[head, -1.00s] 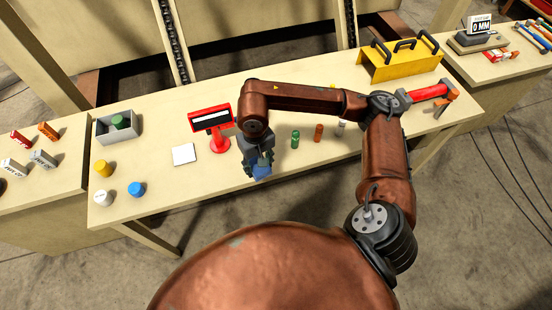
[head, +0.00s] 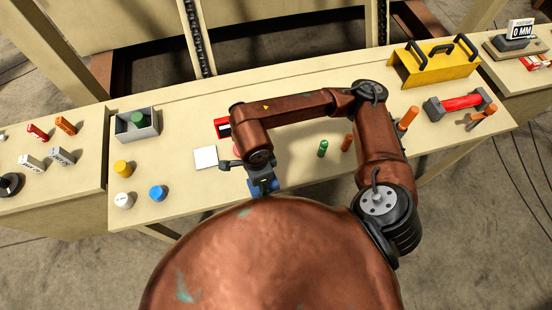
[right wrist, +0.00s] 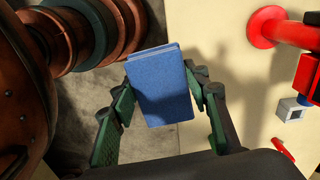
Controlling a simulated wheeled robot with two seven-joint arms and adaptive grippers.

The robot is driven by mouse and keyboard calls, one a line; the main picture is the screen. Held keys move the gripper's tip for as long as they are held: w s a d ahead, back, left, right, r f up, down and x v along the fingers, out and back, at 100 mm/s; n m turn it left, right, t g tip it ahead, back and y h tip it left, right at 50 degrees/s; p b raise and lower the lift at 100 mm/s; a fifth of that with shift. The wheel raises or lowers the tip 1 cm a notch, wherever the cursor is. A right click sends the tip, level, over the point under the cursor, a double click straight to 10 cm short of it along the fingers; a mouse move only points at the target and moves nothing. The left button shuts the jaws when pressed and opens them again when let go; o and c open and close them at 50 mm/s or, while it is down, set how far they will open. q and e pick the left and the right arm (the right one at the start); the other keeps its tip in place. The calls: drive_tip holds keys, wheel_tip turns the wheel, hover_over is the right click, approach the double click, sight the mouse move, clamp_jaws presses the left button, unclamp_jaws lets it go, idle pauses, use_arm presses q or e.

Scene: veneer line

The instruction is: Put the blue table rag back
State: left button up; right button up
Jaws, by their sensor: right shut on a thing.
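The blue table rag (right wrist: 160,88) is a folded, flat blue block between the fingers of my right gripper (right wrist: 160,82). The gripper is shut on it from both sides in the right wrist view. In the head view my right gripper (head: 262,184) is at the front edge of the table (head: 190,205), with a little of the blue rag showing at its fingers. Concrete floor shows behind the rag in the wrist view, with the table surface to its right. My left gripper is not in view.
A red stand (head: 222,128) is partly hidden behind my right arm. A white square (head: 205,157), a blue cap (head: 157,193), a yellow cap (head: 123,168) and a grey bin (head: 137,124) are left of the gripper.

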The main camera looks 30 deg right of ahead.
drive_tip(key=shift+a+m, duration=0.15)
drive_tip(key=shift+m, duration=0.45)
drive_tip(key=w+d+f+p, duration=0.2)
drive_tip(key=w+d+f, duration=0.1)
drive_tip(key=w+d, duration=0.3)
hover_over(278, 169)
drive_tip(key=a, duration=0.1)
drive_tip(key=f, duration=0.5)
drive_tip(key=shift+s+f+p, duration=0.1)
drive_tip(key=shift+s+p, duration=0.2)
drive_tip(key=shift+p, duration=0.1)
drive_tip(key=shift+w+d+f, duration=0.3)
drive_tip(key=shift+d+f, duration=0.15)
drive_tip(key=shift+f, duration=0.25)
wheel_tip(278, 169, down, 3)
drive_tip(key=shift+w+d+p, duration=0.1)
drive_tip(key=shift+p, duration=0.6)
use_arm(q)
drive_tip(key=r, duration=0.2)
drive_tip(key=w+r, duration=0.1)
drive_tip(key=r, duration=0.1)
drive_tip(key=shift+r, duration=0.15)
use_arm(e)
drive_tip(key=shift+f, duration=0.15)
